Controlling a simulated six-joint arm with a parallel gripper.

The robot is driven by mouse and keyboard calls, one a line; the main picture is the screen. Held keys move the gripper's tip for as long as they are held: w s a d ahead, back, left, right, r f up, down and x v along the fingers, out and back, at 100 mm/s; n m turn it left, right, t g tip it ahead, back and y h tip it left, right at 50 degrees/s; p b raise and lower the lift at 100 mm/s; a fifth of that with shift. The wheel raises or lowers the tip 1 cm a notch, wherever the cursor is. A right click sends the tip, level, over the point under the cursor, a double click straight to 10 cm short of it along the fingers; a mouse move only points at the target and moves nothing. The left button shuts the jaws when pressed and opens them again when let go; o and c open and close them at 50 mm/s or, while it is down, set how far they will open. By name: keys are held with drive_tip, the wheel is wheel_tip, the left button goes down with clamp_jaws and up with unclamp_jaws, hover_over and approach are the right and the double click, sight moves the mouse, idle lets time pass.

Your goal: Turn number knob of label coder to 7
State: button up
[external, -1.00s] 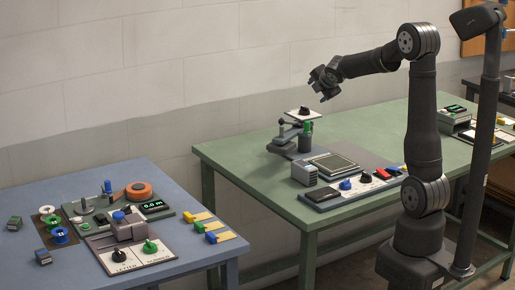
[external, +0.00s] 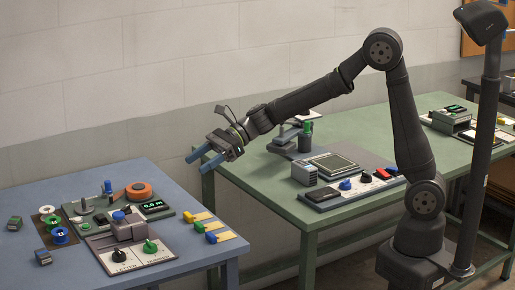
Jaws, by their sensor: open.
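The label coder (external: 130,228) stands on a light panel at the front of the blue table, with a grey block and a blue top. On its panel are a black knob (external: 119,255) beside the word LETTER and a green knob (external: 150,246) beside a second word that looks like NUMBER. The knobs' settings are too small to read. My gripper (external: 202,161) is open and empty, with blue fingers pointing left and down. It hangs in the air above the gap between the tables, up and to the right of the coder.
Behind the coder, a unit with a green display (external: 153,205) and an orange roll (external: 138,191) stands on the blue table (external: 110,178). The green table (external: 245,165) holds other devices.

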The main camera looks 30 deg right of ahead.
approach(155, 244)
drive_tip(key=x, duration=0.6)
drive_tip(key=r+x, duration=0.1)
drive_tip(key=x, duration=0.2)
drive_tip(key=shift+a+f, duration=0.15)
drive_tip(key=shift+a, duration=0.4)
drive_tip(key=c, duration=1)
